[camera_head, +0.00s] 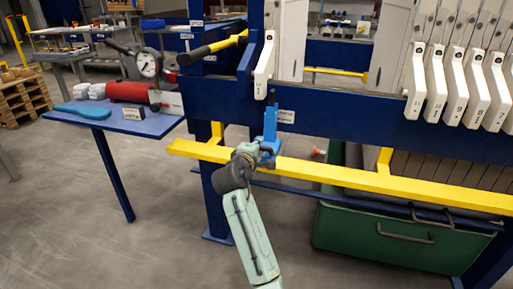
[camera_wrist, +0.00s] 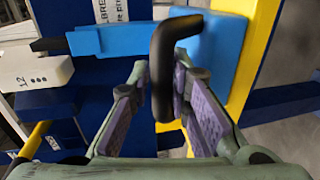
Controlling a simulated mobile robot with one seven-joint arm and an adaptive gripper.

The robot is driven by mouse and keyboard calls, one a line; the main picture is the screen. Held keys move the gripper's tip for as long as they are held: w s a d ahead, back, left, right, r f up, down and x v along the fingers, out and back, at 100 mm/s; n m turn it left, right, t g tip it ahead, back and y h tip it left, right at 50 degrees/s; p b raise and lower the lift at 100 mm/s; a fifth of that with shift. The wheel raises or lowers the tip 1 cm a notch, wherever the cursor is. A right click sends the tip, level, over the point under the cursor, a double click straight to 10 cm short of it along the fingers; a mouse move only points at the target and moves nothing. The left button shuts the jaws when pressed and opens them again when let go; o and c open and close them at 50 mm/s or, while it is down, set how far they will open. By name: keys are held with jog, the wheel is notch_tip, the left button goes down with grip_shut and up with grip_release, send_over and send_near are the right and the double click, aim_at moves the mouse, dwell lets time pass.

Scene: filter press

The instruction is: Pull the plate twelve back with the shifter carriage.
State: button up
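The light-blue shifter carriage (camera_head: 269,124) sits at the blue side beam, by the yellow rail. In the wrist view its blue body (camera_wrist: 215,45) carries a bent black handle (camera_wrist: 168,55). My gripper (camera_head: 262,152) is at the carriage. In the wrist view its purple-padded fingers (camera_wrist: 162,75) lie on both sides of the black handle and appear closed on it. The white plate handle marked 12 (camera_wrist: 38,72) is left of the carriage in the wrist view. A lone white plate handle (camera_head: 264,66) hangs just above the carriage in the head view; its number is too small to read.
Several white plate handles (camera_head: 452,90) hang in a row at right, across a gap. The yellow rail (camera_head: 340,174) runs along the press. A green bin (camera_head: 385,232) stands below. A blue side table (camera_head: 125,117) with a red cylinder and gauge stands at left.

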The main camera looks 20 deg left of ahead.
jog(key=shift+o, duration=0.5)
jog(key=shift+d, duration=0.1)
jog(key=shift+s+a, duration=0.1)
jog(key=shift+a, duration=0.1)
jog(key=shift+s, duration=0.15)
jog(key=v, duration=1.1)
jog(key=shift+s, duration=0.3)
